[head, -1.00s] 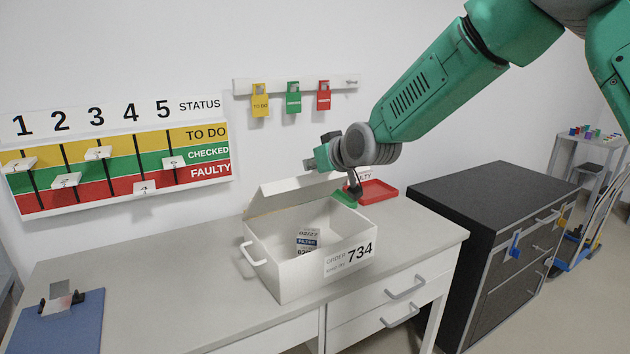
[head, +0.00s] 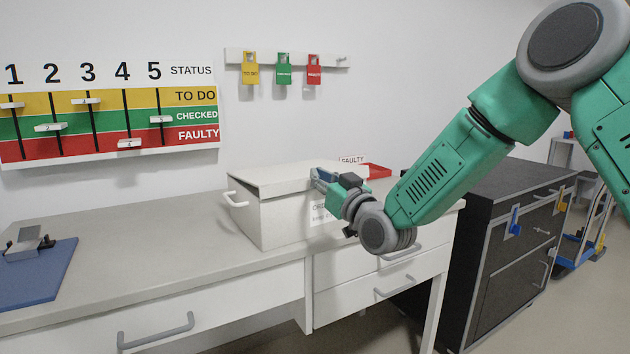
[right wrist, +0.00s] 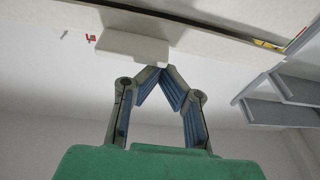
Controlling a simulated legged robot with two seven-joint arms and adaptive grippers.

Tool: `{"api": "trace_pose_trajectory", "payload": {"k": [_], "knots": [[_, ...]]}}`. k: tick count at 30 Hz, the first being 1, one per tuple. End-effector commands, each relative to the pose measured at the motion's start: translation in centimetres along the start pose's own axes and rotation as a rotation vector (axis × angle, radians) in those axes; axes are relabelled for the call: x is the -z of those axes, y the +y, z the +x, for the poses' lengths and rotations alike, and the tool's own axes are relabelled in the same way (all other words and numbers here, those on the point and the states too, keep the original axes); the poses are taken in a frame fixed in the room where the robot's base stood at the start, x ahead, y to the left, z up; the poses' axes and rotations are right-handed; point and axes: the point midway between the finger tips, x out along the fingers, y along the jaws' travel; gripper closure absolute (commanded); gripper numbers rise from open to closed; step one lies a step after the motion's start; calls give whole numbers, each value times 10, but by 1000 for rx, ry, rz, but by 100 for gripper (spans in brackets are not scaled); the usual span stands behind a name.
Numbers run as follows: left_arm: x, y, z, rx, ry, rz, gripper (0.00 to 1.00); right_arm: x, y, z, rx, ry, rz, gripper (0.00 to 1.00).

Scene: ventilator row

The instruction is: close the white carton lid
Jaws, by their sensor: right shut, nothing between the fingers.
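The white carton (head: 285,226) stands on the grey-white worktop. My left gripper is out of view.
A red tray (head: 377,170) is behind the gripper. A dark cabinet (head: 500,265) stands at right. A status board (head: 110,125) hangs on the wall.

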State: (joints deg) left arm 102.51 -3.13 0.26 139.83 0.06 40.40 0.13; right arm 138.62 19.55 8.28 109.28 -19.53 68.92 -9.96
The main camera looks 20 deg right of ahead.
Motion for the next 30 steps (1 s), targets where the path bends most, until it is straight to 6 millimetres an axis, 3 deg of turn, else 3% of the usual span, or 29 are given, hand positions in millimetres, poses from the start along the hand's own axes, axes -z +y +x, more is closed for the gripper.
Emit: {"api": "trace_pose_trajectory", "payload": {"k": [1, 9, 30], "knots": [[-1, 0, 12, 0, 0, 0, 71, -12, 0, -4, 0, 20, 0, 100], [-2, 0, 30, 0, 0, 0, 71, -30, 0, -10, 0, 17, -2, 100], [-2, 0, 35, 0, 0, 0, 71, -45, -2, -12, 5, -3, 0, 100]]}}
